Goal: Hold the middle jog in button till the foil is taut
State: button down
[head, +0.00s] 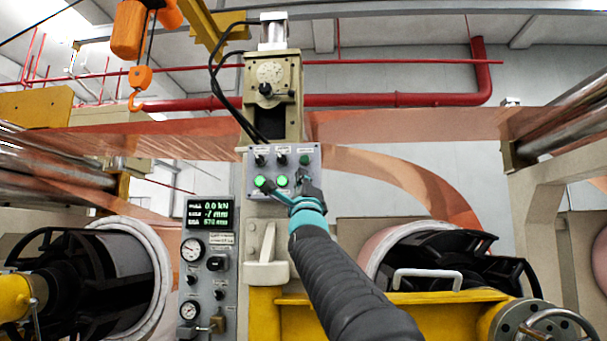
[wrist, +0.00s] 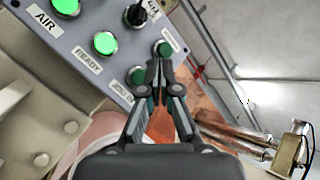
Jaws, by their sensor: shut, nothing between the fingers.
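The grey control panel (head: 249,153) is on the machine's centre column. In the wrist view it has a lit green AIR button (wrist: 65,5), a lit green READY button (wrist: 105,43) and two dark green buttons. One dark button (wrist: 137,75) is in the lower row, its label hard to read; the other (wrist: 164,48) is up and right. My gripper (wrist: 157,66) is shut and empty, its tips at the panel between these two buttons. I cannot tell whether they touch. In the head view my gripper (head: 303,178) hides the panel's lower right. The copper foil (head: 400,180) hangs in a slack curve at right.
A display (head: 213,213) left of the panel reads 0.0 kN and -7 mm. Gauges and knobs sit below it. A pale handle (head: 267,265) protrudes under the panel. An orange hook (head: 138,90) hangs upper left. Large reels stand on both sides.

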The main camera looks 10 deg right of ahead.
jog(key=shift+w+d, duration=0.3)
jog(key=shift+w, duration=0.6)
jog(key=shift+w+p, duration=0.15)
jog(key=shift+p, duration=0.15)
dwell(0.6)
jog(key=shift+w+d, duration=0.15)
jog(key=shift+w, duration=0.1)
jog(key=shift+w+d, duration=0.15)
jog(key=shift+w, duration=0.25)
dwell(2.1)
jog(key=shift+s+f, duration=0.1)
jog(key=shift+s+a+b, duration=0.3)
jog(key=shift+s+b, duration=0.35)
jog(key=shift+s, duration=0.05)
jog(key=shift+s+a+b, duration=0.25)
jog(key=shift+s+b, duration=0.3)
jog(key=shift+s, duration=0.25)
jog(key=shift+s+a+b, duration=0.25)
jog(key=shift+s+b, duration=0.25)
jog(key=shift+s, duration=0.3)
jog(key=shift+s+a+b, duration=0.25)
jog(key=shift+s+b, duration=0.3)
jog(key=shift+s, duration=0.25)
